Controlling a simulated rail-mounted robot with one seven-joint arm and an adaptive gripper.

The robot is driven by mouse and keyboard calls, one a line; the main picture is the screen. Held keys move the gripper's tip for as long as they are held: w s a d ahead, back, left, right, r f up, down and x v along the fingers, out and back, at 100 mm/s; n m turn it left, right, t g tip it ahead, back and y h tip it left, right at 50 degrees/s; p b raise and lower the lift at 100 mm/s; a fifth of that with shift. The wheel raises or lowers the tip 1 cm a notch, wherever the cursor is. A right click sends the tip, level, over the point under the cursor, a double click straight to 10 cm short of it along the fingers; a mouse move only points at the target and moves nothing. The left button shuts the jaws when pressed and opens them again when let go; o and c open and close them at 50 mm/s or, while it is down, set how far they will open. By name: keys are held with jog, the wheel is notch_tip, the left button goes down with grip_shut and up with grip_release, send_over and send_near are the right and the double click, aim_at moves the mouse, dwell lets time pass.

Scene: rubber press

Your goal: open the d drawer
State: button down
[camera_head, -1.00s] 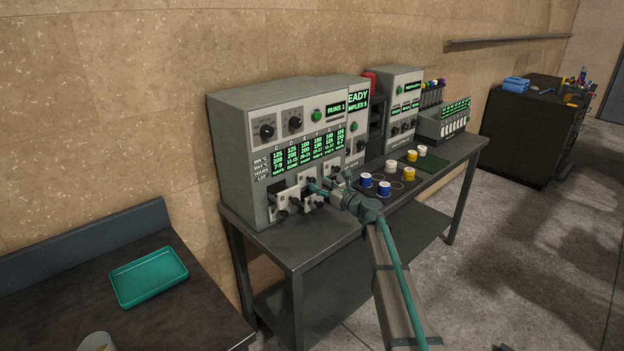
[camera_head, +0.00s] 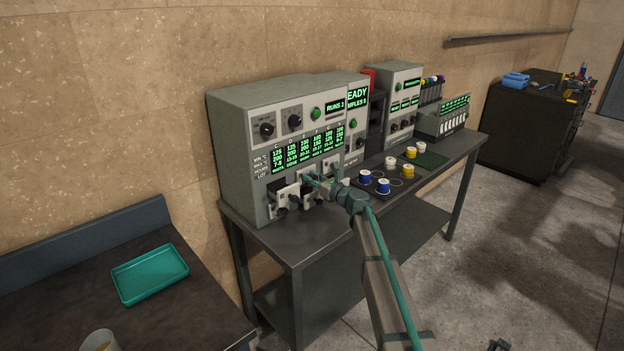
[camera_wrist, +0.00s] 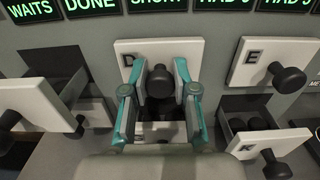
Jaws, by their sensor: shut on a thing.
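The D drawer (camera_wrist: 190,50) has a pale front marked "D" and a dark round knob (camera_wrist: 160,82), seen in the middle of the wrist view. My gripper (camera_wrist: 155,72) has its two teal fingers on either side of this knob and is shut on it. The left finger partly covers the letter. In the head view my gripper (camera_head: 312,183) is at the drawer row of the grey cabinet (camera_head: 238,150). The D front looks close to the cabinet face; I cannot tell how far out it is.
The E drawer (camera_wrist: 250,62) is right of D. Below it a lower drawer (camera_wrist: 268,143) stands open with dark items inside. A pale drawer front (camera_wrist: 35,105) juts out at left. Blue, white and yellow spools (camera_head: 383,186) stand on the bench to the right.

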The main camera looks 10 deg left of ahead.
jog(key=shift+s+d, duration=0.1)
jog(key=v, duration=0.4)
jog(key=shift+s+d+b, duration=0.1)
jog(key=shift+b, duration=0.25)
jog(key=c, duration=0.9)
grip_release()
jog(key=v, duration=1.1)
jog(key=shift+s+d, duration=0.25)
